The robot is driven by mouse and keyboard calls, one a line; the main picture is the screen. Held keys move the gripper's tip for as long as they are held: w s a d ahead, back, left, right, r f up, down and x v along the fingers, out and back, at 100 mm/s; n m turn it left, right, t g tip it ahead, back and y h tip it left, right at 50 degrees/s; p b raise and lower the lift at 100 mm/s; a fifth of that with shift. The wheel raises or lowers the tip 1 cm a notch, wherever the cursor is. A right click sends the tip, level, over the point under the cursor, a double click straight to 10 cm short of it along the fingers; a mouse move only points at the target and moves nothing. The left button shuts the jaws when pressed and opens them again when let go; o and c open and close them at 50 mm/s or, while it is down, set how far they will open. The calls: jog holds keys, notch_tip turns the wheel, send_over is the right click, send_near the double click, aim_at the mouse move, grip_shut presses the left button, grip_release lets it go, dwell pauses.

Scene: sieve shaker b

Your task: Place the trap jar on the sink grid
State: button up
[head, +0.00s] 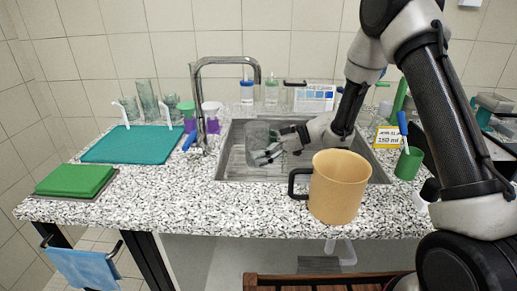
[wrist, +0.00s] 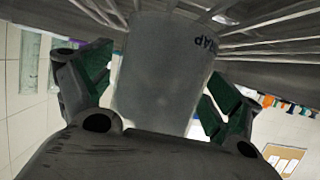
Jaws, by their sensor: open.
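The trap jar (head: 257,132) is a frosted, see-through jar in the sink in the head view. In the wrist view the jar (wrist: 160,70) shows dark lettering, partly readable as "RAP". My gripper (head: 266,156) reaches into the sink from the right. In the wrist view my gripper (wrist: 155,78) is open, with one dark green-padded finger on each side of the jar and gaps visible between. The wires of the sink grid (wrist: 265,30) run beside the jar's far end, which seems to rest on them. The exact contact is hard to see.
A tan mug (head: 338,188) stands on the counter at the sink's front edge, below my arm. The faucet (head: 198,100) arches at the sink's left. A teal mat (head: 130,146) with glassware behind it lies to the left. A green cup (head: 408,163) stands right of the sink.

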jog(key=shift+r, duration=0.2)
jog(key=v, duration=1.2)
jog(key=w+d+r+m+t+h, duration=0.3)
jog(key=w+d+r+t+h, duration=0.15)
jog(key=d+r, duration=0.3)
jog(key=w+d+r+m+t+h, duration=0.3)
jog(key=d+r+t+h, duration=0.2)
jog(key=d+r, duration=0.25)
jog(key=s+d+r+m+h, duration=0.5)
jog(key=s+d, duration=0.3)
jog(key=d, duration=0.3)
jog(key=s+d+m+g+h, duration=0.2)
jog(key=s+d+m, duration=0.2)
jog(key=s, duration=1)
jog(key=s+a+f+m+g+y, duration=0.1)
jog(key=s+a+f+g, duration=0.1)
jog(key=s, duration=0.6)
jog(key=s+a+f+m+g+y, duration=0.1)
jog(key=s+a+f, duration=0.1)
jog(key=s, duration=0.6)
jog(key=shift+a+f+m+g, duration=0.2)
jog(key=shift+f+m+g, duration=0.05)
jog(key=shift+m+g, duration=0.1)
